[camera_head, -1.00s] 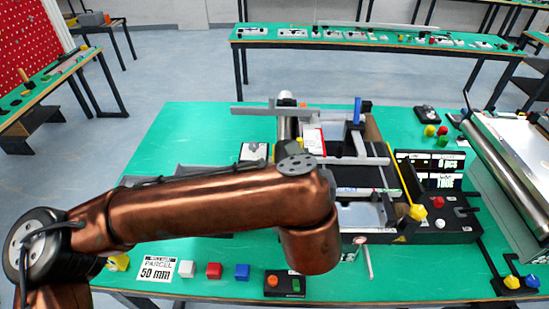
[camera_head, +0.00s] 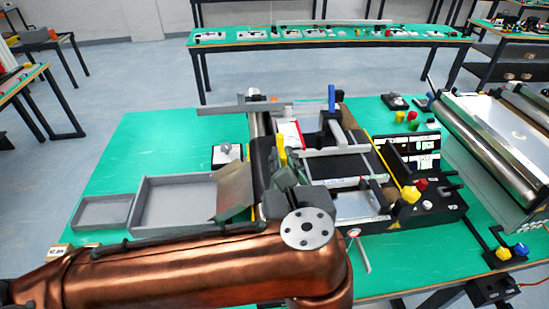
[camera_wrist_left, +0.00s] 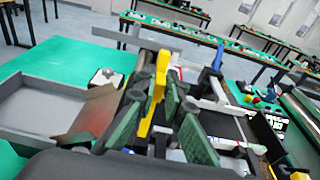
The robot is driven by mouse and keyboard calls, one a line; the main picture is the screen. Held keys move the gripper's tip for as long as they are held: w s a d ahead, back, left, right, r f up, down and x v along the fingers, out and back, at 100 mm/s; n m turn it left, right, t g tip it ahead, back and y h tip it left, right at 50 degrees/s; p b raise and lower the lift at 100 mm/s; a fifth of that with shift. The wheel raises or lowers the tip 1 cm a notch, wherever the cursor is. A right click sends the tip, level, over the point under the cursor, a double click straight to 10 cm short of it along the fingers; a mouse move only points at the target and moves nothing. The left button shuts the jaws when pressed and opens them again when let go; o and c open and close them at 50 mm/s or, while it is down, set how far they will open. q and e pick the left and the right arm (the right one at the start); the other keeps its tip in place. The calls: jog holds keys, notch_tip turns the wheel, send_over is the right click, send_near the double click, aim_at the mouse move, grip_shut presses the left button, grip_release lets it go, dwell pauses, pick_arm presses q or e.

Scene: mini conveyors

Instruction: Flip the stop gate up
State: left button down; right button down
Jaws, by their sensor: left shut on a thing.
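A yellow upright piece (camera_head: 281,148), which looks like the stop gate's lever, stands at the left side of the mini conveyor (camera_head: 345,167). It also shows in the left wrist view (camera_wrist_left: 155,100), between my finger pads. My left gripper (camera_head: 287,172) is over the conveyor's left edge and shut on this yellow piece. The left wrist view shows its dark green pads (camera_wrist_left: 158,92) on either side of it. The base of the piece is hidden by my fingers and arm. My right gripper is not in view.
Grey trays (camera_head: 178,203) lie left of the conveyor, with a brown chute (camera_head: 235,190) between. A blue upright handle (camera_head: 331,98) and a long grey bar (camera_head: 240,107) stand at the back. Yellow and red knobs (camera_head: 411,194) are at right. The table's left rear is clear.

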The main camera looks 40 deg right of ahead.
pick_arm(q)
jog(key=shift+s+f, duration=0.1)
jog(key=shift+f, duration=0.05)
jog(key=c, duration=2)
grip_release()
jog(key=v, duration=1.2)
